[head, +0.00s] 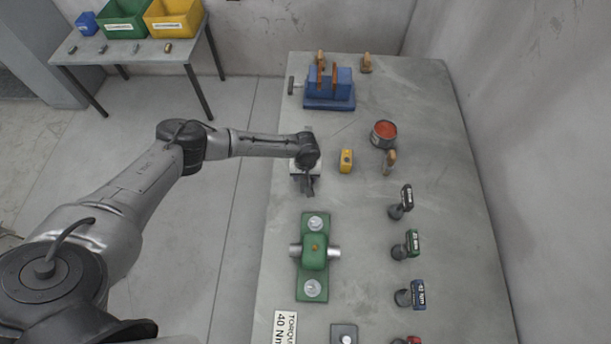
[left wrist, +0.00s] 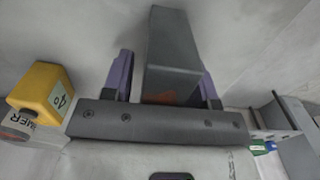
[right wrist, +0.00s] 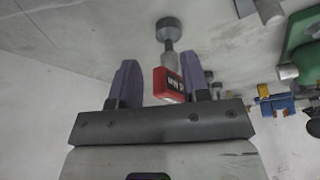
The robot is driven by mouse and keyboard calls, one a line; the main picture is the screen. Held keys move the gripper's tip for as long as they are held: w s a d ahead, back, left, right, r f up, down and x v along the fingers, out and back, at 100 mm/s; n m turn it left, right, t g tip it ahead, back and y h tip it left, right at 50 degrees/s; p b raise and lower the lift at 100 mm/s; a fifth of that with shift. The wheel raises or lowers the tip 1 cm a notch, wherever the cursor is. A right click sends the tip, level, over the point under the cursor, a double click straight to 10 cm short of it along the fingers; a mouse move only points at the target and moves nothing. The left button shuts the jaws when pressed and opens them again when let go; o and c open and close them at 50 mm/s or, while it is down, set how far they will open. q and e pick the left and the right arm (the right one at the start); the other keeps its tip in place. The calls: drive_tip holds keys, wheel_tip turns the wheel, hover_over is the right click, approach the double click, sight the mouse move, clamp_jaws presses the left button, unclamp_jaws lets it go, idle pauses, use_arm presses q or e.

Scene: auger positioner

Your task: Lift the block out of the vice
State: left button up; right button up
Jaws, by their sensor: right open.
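The blue vice (head: 330,88) stands at the bench's far end, with two upright brown jaw plates. I cannot make out a block between them. My left gripper (head: 306,188) is over the bench's left side, in front of the vice and apart from it. In the left wrist view a long grey block-like piece (left wrist: 172,45) with an orange patch sits between the fingers (left wrist: 165,85). Whether they grip it is unclear. My right gripper (right wrist: 162,85) is open and empty in the right wrist view, with a red-labelled tool (right wrist: 168,84) beyond its fingers.
A yellow block (head: 346,161) and a red-topped can (head: 384,133) stand right of my left gripper. A green fixture (head: 314,257) is nearer, with several torque tools (head: 405,245) at its right. A side table (head: 140,55) carries bins. The wall bounds the bench's right.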

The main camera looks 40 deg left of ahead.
use_arm(q)
clamp_jaws()
idle(0.5)
drive_tip(key=shift+r, duration=0.1)
